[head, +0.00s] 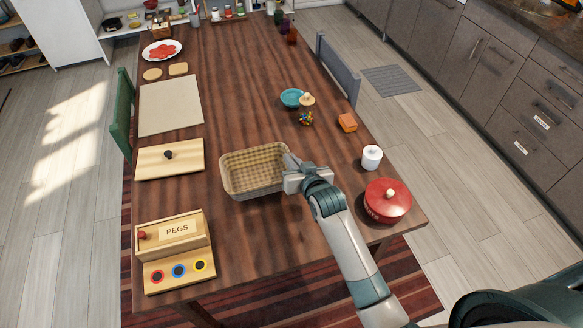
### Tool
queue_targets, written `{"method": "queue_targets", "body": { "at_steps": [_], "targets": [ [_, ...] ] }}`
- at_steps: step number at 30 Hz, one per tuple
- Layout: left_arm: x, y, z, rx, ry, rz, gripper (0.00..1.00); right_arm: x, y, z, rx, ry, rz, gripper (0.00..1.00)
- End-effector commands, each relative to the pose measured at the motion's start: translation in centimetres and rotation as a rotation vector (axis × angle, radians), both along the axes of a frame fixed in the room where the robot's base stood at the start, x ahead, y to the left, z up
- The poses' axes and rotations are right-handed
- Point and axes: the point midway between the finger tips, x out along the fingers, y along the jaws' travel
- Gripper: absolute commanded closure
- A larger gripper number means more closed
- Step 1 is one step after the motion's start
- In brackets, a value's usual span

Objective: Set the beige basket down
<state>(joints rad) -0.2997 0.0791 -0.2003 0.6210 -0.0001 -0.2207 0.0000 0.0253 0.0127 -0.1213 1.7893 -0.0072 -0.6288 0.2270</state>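The beige basket (238,182) is a woven, rounded rectangular basket, upright near the middle of the dark wooden table (235,250). Its inside looks empty. My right gripper (290,168) is at the basket's right rim, with its fingers over the edge there. The fingertips are small and partly hidden by the gripper body, so I cannot tell whether they close on the rim. I cannot tell whether the basket's underside touches the table. My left gripper is not in view.
A pegs box (172,235) and a wooden board with a black knob (185,163) stand left. A red lidded pot (385,205) and white jar (371,160) are right, near my arm. A blue bowl (291,97) and orange box (347,122) lie beyond. Bare table lies in front of the basket.

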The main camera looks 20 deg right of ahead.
Motion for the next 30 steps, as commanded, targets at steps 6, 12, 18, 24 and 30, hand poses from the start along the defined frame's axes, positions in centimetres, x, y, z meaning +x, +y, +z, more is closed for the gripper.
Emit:
{"method": "queue_targets", "body": {
  "at_steps": [6,12,18,24,30],
  "targets": [
    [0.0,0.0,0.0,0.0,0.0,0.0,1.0,0.1,0.0,0.1,0.001,-0.002,0.0,1.0],
    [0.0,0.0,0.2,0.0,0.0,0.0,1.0,0.1,0.0,-0.4,0.001,-0.001,-0.001,1.0],
    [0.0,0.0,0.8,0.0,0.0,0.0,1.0,0.0,0.0,-2.8,0.0,0.002,0.0,1.0],
    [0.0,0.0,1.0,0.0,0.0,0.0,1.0,0.0,0.0,-3.9,0.0,-0.002,0.001,1.0],
    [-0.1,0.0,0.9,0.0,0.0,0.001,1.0,0.0,0.0,-3.9,0.0,-0.002,0.001,1.0]
  ]
}}
